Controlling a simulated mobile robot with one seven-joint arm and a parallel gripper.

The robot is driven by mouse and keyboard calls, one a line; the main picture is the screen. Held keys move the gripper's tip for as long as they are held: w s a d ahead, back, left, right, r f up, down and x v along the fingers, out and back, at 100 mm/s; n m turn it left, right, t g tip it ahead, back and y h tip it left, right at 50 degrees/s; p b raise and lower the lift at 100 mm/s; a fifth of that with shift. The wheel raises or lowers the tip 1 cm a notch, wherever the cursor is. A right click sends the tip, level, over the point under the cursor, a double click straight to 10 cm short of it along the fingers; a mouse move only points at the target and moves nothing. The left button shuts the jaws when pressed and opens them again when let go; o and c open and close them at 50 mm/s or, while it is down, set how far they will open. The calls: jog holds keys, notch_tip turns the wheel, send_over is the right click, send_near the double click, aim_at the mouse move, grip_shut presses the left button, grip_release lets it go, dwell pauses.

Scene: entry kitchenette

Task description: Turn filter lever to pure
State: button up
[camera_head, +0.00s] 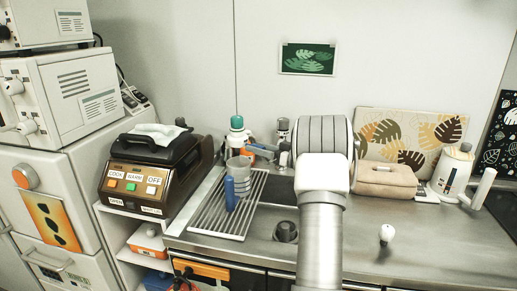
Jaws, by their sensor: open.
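I cannot make out a filter lever or a "pure" marking. A slim grey upright fitting (284,143) stands at the back of the counter, left of my arm, and may be part of a tap. Orange and blue parts (262,150) show beside it, too small to make out. My arm rises from the bottom of the picture and covers the middle of the counter and whatever lies behind it. My gripper cannot be made out.
A ridged drying rack (205,222) holds a blue upright piece (229,193) and a grey cup (238,168). A black-and-brown appliance (150,170) stands left. A tan bundle (385,180) and white canister (452,172) stand right. The front-right counter (440,245) is mostly clear around a white knob (386,233).

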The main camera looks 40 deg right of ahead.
jog(key=v, duration=1.7)
jog(key=shift+s+p, duration=0.25)
jog(key=shift+p, duration=0.15)
